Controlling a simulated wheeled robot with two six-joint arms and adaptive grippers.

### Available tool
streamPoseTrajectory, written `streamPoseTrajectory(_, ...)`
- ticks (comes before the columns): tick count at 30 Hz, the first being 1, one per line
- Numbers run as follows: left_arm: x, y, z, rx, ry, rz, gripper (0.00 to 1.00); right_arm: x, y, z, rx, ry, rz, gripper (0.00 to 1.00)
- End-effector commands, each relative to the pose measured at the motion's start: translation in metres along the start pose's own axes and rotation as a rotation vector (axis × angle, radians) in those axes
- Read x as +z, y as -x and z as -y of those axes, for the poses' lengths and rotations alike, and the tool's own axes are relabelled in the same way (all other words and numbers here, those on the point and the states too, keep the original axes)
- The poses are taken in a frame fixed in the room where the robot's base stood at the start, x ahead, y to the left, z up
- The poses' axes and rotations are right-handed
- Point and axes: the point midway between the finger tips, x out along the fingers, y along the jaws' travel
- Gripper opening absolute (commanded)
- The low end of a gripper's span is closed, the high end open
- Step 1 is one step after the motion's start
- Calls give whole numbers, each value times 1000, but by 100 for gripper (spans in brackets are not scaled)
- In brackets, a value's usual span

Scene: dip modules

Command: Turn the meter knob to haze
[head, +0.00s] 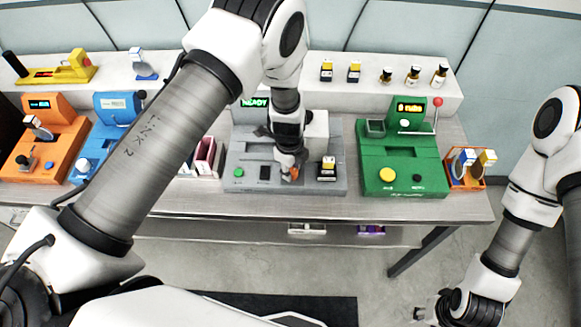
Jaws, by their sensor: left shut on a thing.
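The grey meter (240,160) stands mid-table. Its green display, partly covered by my arm, reads READY. The knob's markings are too small to read. My right gripper (428,312) hangs low at the lower right, off the table; its fingers are unclear.
A green machine (400,160) with a red-tipped lever stands right of the meter, beside an orange bin (466,178). Orange (45,140) and blue (118,107) machines stand left. Small bottles (413,75) line the back shelf. My left arm crosses over the left side.

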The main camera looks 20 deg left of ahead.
Motion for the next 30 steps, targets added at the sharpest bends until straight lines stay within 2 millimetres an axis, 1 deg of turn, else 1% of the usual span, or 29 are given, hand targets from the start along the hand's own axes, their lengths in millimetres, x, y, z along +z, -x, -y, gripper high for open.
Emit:
streamPoseTrajectory(1, -1, -2, -3, 7, -11, -2, 0, 0, 0, 0, 0, 0, 0, 40)
streamPoseTrajectory(16, -1, -3, -3, 9, -31, -4, 0, 0, 0, 0, 0, 0, 0, 40)
streamPoseTrajectory(17, -1, -3, -3, 9, -31, -4, 39, 0, 0, 0, 0, 0, 0, 40)
streamPoseTrajectory(18, -1, -3, -3, 9, -31, -4, 53, 0, 0, 0, 0, 0, 0, 40)
streamPoseTrajectory(19, -1, -2, -3, 9, -31, -4, 57, 0, 0, 0, 0, 0, 0, 40)
streamPoseTrajectory(27, 0, -1, -1, 4, -30, -3, 57, 0, 0, 0, 0, 0, 0, 40)
streamPoseTrajectory(30, 0, 6, -1, 3, -30, -2, 57, 0, 0, 0, 0, 0, 0, 40)
